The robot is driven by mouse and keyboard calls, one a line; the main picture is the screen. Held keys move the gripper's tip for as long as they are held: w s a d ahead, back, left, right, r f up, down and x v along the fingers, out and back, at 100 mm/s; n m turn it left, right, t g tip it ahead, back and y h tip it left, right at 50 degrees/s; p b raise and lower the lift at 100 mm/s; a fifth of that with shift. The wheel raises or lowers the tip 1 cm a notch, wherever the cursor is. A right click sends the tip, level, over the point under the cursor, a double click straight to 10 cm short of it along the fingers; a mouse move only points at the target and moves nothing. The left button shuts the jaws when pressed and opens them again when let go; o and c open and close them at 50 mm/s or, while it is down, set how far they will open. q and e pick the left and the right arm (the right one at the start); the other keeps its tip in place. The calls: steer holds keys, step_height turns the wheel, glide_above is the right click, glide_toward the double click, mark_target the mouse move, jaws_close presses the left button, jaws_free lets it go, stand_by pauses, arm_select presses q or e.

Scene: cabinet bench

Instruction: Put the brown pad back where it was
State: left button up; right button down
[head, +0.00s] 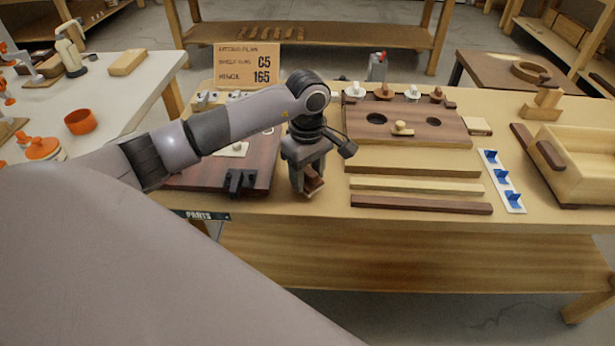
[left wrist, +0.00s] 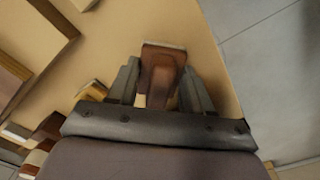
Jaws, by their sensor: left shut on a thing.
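My left gripper (head: 308,172) points down over the front part of the bench, between the dark board on the left and the wooden strips on the right. It is shut on a brown pad (head: 313,184). In the left wrist view the brown pad (left wrist: 162,62) sits between the two grey fingers and sticks out past their tips. It has a rounded, reddish-brown face. I cannot tell whether the pad touches the bench top. Its underside and part of its sides are hidden by the fingers. My right gripper is not in view.
A dark board (head: 210,173) with black clips lies left. A brown board with holes (head: 430,130) stands right, behind a light strip (head: 415,187) and a dark strip (head: 420,205). A white rail with blue clips (head: 503,182) and a wooden tray (head: 575,185) lie further right. A sign (head: 247,65) stands behind.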

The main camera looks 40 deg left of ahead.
arm_select(q)
steer(key=shift+f, duration=0.75)
steer(key=shift+f, duration=0.1)
steer(key=o, duration=1.4)
steer(key=shift+c, duration=0.2)
